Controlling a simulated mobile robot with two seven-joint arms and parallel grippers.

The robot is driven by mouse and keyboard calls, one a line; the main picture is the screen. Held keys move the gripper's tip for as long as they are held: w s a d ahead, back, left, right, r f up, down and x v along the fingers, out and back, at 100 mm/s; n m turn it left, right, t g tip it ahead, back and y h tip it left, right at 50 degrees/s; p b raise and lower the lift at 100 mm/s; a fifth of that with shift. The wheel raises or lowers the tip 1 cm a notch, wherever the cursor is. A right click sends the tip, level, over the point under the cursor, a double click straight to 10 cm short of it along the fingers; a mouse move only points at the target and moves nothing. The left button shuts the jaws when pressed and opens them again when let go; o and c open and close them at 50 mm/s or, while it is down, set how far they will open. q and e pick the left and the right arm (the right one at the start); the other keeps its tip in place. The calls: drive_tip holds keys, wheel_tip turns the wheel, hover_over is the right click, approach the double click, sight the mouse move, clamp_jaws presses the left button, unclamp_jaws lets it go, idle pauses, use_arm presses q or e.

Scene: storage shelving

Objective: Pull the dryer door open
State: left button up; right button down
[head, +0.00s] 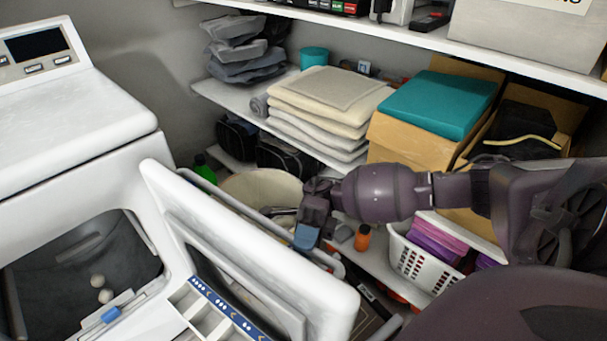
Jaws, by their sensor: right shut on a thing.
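The white dryer (75,150) stands at the left, with its grey drum opening (75,255) facing me. Its door (255,235) is swung out and stands open at an angle to the right of the opening. A long grey handle bar (228,196) runs along the door's outer side. My right gripper (294,214) reaches in from the right behind the door and is shut at the handle bar. Its fingertips are small and partly hidden, so the exact contact is hard to see. My left gripper is not in view.
Shelving behind holds folded towels (330,100), grey cloths (240,50) and a teal-topped box (440,100). A cream basket (262,187) stands behind the door. A white basket (425,262) and an orange bottle (362,238) are under my right arm.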

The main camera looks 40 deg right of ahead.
drive_tip(key=c, duration=1.3)
unclamp_jaws()
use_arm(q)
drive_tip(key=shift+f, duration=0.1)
use_arm(e)
drive_tip(key=shift+w+d+f, duration=0.15)
drive_tip(key=shift+w+d, duration=0.15)
drive_tip(key=shift+d, duration=0.1)
use_arm(q)
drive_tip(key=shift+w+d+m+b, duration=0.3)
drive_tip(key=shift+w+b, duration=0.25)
drive_tip(key=shift+b, duration=0.4)
use_arm(e)
drive_tip(key=shift+v, duration=4.95)
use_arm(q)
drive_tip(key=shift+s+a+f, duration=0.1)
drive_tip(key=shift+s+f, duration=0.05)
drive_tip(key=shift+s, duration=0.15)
